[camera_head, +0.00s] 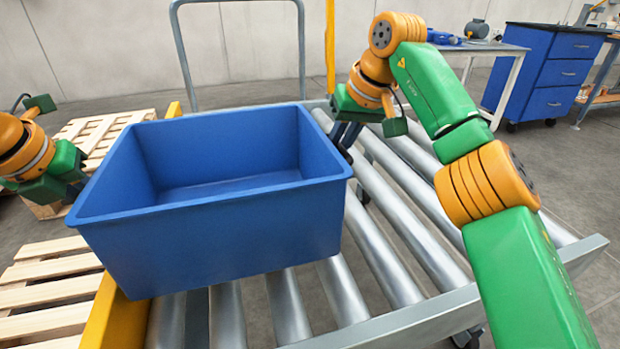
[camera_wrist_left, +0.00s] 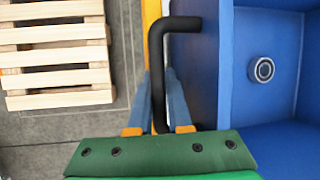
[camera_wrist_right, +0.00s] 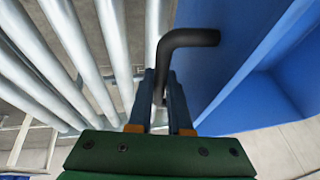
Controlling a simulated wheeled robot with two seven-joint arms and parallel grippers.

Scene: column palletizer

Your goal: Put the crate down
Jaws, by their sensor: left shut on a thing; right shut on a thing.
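My left gripper (camera_wrist_left: 158,95) is shut on a black bent handle (camera_wrist_left: 185,24) on the crate's left side. My right gripper (camera_wrist_right: 161,92) is shut on a similar black handle (camera_wrist_right: 190,38) on the right side. The crate wall (camera_wrist_right: 215,70) is just right of the fingers there. In the head view, the left fingertips are mostly hidden.
A yellow rail (camera_head: 112,318) runs along the conveyor's left side. Wooden pallets (camera_head: 45,290) lie on the floor left of it. A grey upright frame (camera_head: 302,50) stands behind. A blue drawer cabinet (camera_head: 550,75) is far right. Bare rollers lie right of the crate.

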